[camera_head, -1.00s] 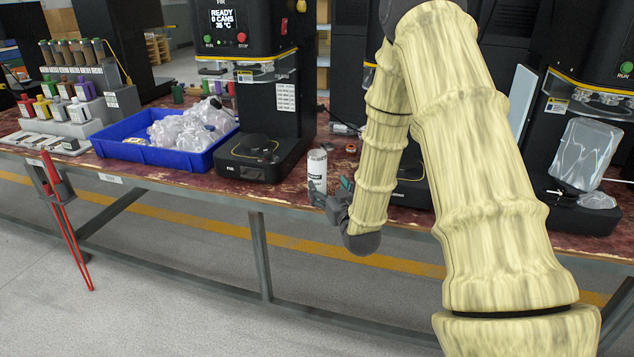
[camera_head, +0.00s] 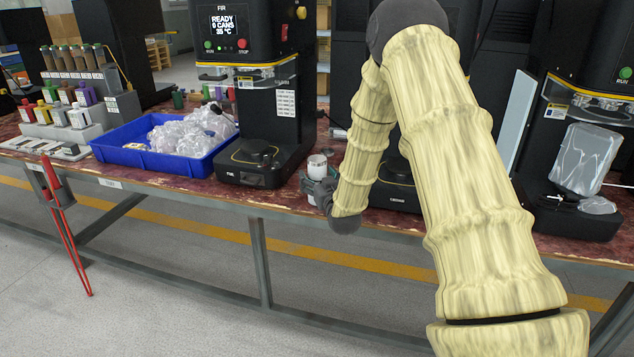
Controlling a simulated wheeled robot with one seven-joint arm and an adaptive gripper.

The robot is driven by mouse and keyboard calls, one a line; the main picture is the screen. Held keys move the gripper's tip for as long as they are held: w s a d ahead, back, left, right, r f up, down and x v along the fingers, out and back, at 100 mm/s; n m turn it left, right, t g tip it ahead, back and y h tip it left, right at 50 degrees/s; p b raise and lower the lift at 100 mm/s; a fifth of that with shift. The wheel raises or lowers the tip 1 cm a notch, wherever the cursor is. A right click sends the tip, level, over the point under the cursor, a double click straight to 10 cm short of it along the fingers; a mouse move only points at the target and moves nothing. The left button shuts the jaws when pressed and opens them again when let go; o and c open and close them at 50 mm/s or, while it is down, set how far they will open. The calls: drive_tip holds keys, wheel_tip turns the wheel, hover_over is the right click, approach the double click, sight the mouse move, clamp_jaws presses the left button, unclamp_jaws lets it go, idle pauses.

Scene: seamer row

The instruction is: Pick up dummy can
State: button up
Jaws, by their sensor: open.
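The dummy can (camera_head: 317,165) is a white cylinder standing upright on the red-brown worktop, right of the FIR seamer's base. Only its upper part shows clearly; my gripper covers much of the rest. My gripper (camera_head: 316,188) is dark grey and open, at the can's near side, with its fingers around or just in front of the can's body. Whether the fingers touch the can cannot be told. My arm comes from the right in a pale yellow sleeve.
The black FIR seamer (camera_head: 252,168) stands left of the can; its screen reads READY. A blue bin (camera_head: 135,163) of clear plastic bags is farther left. Another seamer (camera_head: 398,190) stands partly behind my arm. The worktop's front edge (camera_head: 285,212) lies close to my gripper.

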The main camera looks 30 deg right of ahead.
drive_tip(key=shift+w, duration=0.1)
drive_tip(key=c, duration=1.2)
drive_tip(key=shift+r, duration=0.2)
